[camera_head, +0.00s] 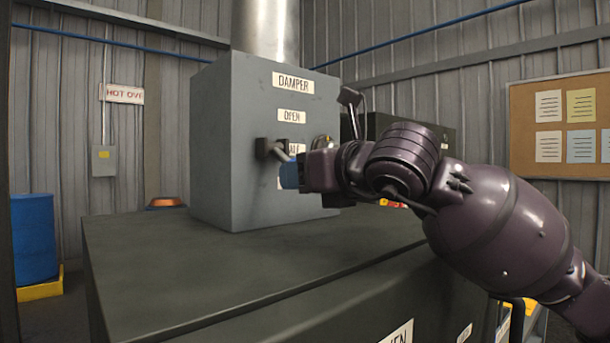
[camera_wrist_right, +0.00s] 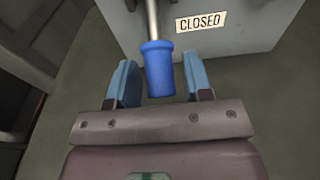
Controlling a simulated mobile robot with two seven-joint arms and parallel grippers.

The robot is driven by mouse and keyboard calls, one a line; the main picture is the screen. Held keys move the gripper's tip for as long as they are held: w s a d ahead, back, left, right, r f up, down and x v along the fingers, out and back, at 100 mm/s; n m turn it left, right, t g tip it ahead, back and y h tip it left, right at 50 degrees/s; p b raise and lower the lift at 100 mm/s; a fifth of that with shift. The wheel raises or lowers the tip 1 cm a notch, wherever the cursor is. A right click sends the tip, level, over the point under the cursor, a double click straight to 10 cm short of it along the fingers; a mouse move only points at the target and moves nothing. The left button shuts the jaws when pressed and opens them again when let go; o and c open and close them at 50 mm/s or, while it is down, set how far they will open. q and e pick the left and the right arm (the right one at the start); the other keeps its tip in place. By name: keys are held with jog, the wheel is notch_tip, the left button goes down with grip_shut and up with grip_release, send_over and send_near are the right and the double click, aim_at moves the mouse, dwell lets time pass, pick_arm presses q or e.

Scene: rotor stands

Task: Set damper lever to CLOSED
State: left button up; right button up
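The damper box (camera_head: 245,150) is a grey box with DAMPER and OPEN labels and a partly hidden label below them. The damper lever (camera_head: 278,150) sticks out from its front; in the right wrist view it is a metal rod with a blue grip (camera_wrist_right: 159,72). My right gripper (camera_head: 291,173) is at the lever's end, hiding the grip in the head view. In the right wrist view its two blue fingers (camera_wrist_right: 160,75) stand apart on either side of the grip, with gaps visible. The CLOSED label (camera_wrist_right: 201,22) is near the rod. My left gripper is out of view.
The box stands on a dark flat-topped cabinet (camera_head: 170,265), with clear top to its left and front. A metal duct (camera_head: 265,28) rises from the box. A blue drum (camera_head: 34,238) stands at far left, and a notice board (camera_head: 560,125) hangs at right.

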jog(key=shift+o, duration=0.3)
jog(key=shift+s+d+r, duration=0.1)
jog(key=shift+s+d, duration=0.05)
jog(key=shift+s, duration=0.1)
jog(key=p+v, duration=0.1)
jog(key=v, duration=0.9)
jog(key=shift+s, duration=0.1)
